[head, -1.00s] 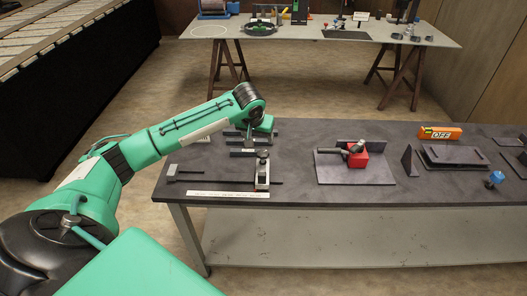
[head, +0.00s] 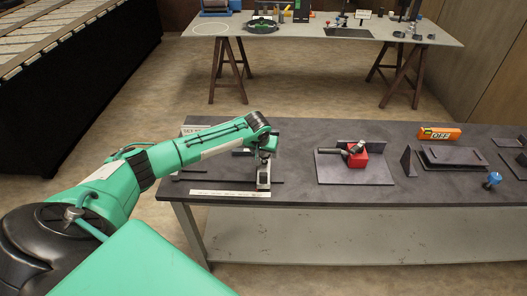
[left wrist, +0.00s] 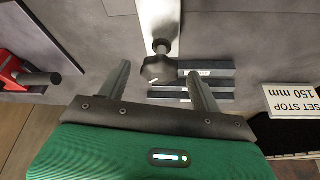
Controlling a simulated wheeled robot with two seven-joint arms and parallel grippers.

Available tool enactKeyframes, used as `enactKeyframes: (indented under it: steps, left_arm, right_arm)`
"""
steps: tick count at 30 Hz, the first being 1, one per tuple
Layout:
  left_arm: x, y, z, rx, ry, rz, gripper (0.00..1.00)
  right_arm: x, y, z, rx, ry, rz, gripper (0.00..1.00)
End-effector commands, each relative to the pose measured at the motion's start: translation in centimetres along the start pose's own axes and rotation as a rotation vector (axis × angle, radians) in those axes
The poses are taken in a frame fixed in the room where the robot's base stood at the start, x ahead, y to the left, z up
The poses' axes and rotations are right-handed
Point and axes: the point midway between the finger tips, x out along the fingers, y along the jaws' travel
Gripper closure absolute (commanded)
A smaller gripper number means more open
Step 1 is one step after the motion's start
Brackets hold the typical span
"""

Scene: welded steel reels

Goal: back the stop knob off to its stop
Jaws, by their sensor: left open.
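The stop knob (left wrist: 158,69) is a dark, lobed knob on a short metal stem, in the upper middle of the left wrist view. Its stem meets a pale metal stop block (left wrist: 159,20). My left gripper (left wrist: 159,76) is open, one finger on each side of the knob, with gaps on both sides. In the head view my left gripper (head: 265,148) is over the upright stop block (head: 263,178) on its dark rail (head: 215,181). It hides the knob there. My right gripper is not in view.
A "SET STOP 150 mm" card (left wrist: 293,108) lies close by, beside dark bars (left wrist: 215,82). A pale scale strip (head: 228,193) lies in front of the rail. A red block (head: 357,160) on a plate stands to the right. The bench between them is clear.

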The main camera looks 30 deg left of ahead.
Motion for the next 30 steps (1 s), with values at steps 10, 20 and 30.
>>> enactKeyframes:
  steps: [10, 20, 30]
  left_arm:
    - [0.0, 0.0, 0.0, 0.000, 0.000, 0.000, 0.80]
    - [-0.2, 0.1, 0.0, -0.063, -0.003, -0.026, 0.80]
    - [-0.3, 0.6, -0.1, -0.303, -0.005, -0.123, 0.80]
  right_arm:
    - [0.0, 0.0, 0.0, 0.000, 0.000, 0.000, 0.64]
    - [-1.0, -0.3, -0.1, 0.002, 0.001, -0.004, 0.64]
    - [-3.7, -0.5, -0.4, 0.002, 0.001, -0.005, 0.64]
